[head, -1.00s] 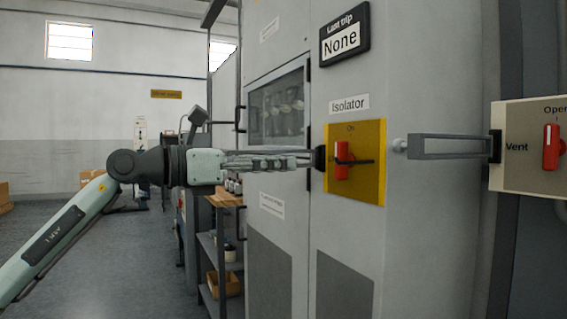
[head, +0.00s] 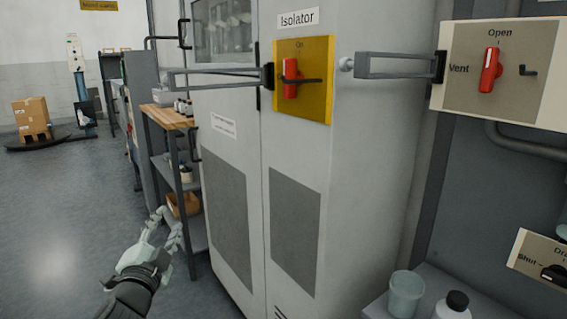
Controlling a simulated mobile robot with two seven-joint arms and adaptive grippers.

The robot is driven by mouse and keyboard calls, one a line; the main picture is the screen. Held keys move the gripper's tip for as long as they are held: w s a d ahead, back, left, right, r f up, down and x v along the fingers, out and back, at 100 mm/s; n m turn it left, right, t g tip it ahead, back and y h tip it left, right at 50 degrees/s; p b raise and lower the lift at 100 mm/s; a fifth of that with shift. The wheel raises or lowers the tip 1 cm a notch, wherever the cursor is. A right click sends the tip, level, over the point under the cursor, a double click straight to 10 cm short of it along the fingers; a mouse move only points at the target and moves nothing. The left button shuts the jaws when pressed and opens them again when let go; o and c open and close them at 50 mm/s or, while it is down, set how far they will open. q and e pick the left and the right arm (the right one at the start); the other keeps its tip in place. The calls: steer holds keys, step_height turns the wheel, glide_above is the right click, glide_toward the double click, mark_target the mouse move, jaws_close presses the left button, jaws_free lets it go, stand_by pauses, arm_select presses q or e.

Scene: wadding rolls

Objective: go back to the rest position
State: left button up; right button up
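My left gripper (head: 168,219) is low in the head view, at the lower left. Its two pale fingers stand apart with nothing between them, above the grey floor and in front of the shelf stand. It is well clear of the cabinet (head: 384,190) and of the isolator's red handle (head: 290,78), which stands upright on its yellow plate (head: 317,100). My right gripper is not in view.
A shelf stand (head: 174,150) with bottles and a box is just beyond the gripper. A vent panel (head: 457,92) with a red handle is at the right. A cup (head: 405,293) and a dark-capped bottle (head: 452,306) stand at lower right. Floor at left is open.

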arm_select(q)
steer(key=s+a+f+n+g+y, duration=0.1)
steer(key=s+f+n+g, duration=0.15)
steer(key=s+f, duration=0.4)
steer(key=s+a+f+n+g, duration=0.1)
steer(key=s+f+n+g, duration=0.15)
steer(key=f, duration=0.65)
steer(key=s+a+f+n+g+y, duration=0.1)
steer(key=s+a+f+g, duration=0.15)
steer(key=s+f, duration=0.4)
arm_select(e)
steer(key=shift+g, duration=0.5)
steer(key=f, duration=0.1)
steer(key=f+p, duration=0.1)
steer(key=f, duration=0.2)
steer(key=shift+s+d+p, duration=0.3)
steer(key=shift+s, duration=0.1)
arm_select(q)
steer(key=s+d+f+n+g, duration=0.1)
steer(key=s+f+g, duration=0.3)
steer(key=s+f, duration=0.3)
steer(key=s+d+f+n+g+h, duration=0.1)
steer(key=s+d+f+n+g, duration=0.1)
steer(key=s+f+g, duration=0.2)
steer(key=s+f, duration=0.3)
steer(key=s, duration=0.5)
steer(key=shift+d+h, duration=0.2)
steer(key=shift+h, duration=0.1)
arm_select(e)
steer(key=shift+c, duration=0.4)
